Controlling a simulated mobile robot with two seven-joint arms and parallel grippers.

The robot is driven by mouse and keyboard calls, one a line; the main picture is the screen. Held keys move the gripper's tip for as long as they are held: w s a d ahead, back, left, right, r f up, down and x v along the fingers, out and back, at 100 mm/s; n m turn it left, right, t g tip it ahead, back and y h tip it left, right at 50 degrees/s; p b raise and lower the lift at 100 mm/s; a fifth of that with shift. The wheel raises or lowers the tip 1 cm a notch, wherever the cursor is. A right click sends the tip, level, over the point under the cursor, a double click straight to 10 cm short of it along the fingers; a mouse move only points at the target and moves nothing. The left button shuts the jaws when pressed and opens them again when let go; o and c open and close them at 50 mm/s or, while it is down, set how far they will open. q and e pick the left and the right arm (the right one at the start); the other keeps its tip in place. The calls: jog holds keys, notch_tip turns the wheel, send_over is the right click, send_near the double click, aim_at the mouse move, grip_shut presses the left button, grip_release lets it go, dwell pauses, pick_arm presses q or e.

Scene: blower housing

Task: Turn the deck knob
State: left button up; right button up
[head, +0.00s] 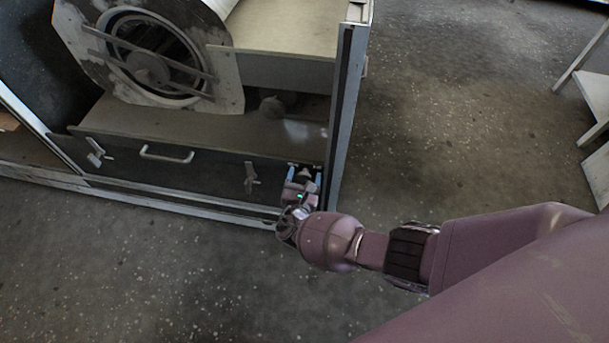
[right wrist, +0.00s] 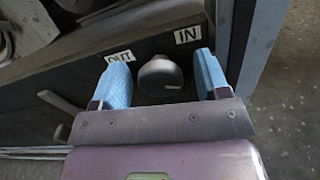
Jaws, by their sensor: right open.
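A round grey knob (right wrist: 160,76) shows in the right wrist view on the dark front panel, with an "OUT" label (right wrist: 119,57) to its left and an "IN" label (right wrist: 188,35) to its upper right. My right gripper (head: 304,177) is open at the right end of the panel in the head view. Its two blue fingers stand on either side of the knob, with a visible gap on each side. In the head view the gripper mostly hides this knob. My left gripper is not in view.
The panel (head: 205,178) carries a bar handle (head: 166,154), a left latch (head: 96,153) and a right latch (head: 250,178). A grey upright post (head: 344,110) stands close right of my gripper. A round blower (head: 150,62) sits behind.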

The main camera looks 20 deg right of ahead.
jog(key=shift+s+a, duration=0.3)
jog(key=shift+s, duration=0.1)
pick_arm(q)
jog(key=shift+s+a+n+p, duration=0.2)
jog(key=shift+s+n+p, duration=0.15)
jog(key=shift+p, duration=0.4)
pick_arm(e)
jog(key=v, duration=0.9)
jog(key=shift+s+a, duration=0.2)
jog(key=shift+s, duration=0.05)
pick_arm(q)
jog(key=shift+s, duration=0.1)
